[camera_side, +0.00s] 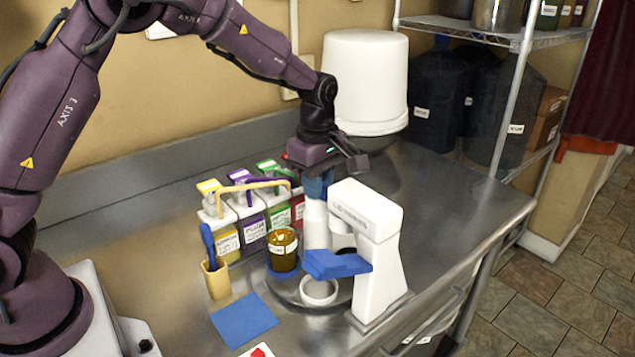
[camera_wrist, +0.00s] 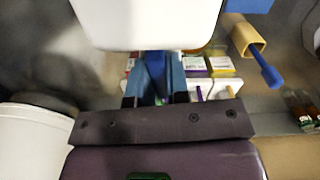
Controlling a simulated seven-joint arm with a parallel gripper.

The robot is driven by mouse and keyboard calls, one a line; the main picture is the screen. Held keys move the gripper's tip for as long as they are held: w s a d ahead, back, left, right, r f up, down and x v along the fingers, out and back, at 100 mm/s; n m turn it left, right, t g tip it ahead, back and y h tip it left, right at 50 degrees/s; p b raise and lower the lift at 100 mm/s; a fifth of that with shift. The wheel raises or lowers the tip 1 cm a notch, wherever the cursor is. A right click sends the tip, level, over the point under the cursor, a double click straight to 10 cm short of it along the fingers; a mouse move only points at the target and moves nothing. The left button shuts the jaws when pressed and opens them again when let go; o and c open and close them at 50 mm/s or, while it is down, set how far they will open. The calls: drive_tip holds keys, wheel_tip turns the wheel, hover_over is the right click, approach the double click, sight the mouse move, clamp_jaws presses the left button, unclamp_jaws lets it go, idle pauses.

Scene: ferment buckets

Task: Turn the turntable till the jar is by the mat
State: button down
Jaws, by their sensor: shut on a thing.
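The turntable (camera_side: 288,288) is a round grey metal disc, partly hidden by the white machine in the side view. The amber jar (camera_side: 283,252) with a pale label stands upright on its left part, on a blue pad. The blue mat (camera_side: 243,320) lies on the bench in front and left of the turntable, apart from the jar. A white bottle (camera_side: 316,228) with a blue top stands toward the turntable's back. My gripper (camera_side: 316,185) points down, shut on the blue top above the bottle; the blue fingers (camera_wrist: 154,85) also show in the wrist view. The exact contact is hard to see.
A white machine (camera_side: 378,255) with a blue part overhangs the turntable's right, near a white bowl (camera_side: 318,291). A rack of labelled packets (camera_side: 243,222) stands behind the jar. A tan cup (camera_side: 216,280) with a blue tool stands left. A white bucket (camera_side: 365,80) is behind.

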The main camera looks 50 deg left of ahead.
drive_tip(key=shift+r+n, duration=0.1)
drive_tip(key=shift+n, duration=3.5)
drive_tip(key=c, duration=1.1)
unclamp_jaws()
wheel_tip(320, 180, up, 13)
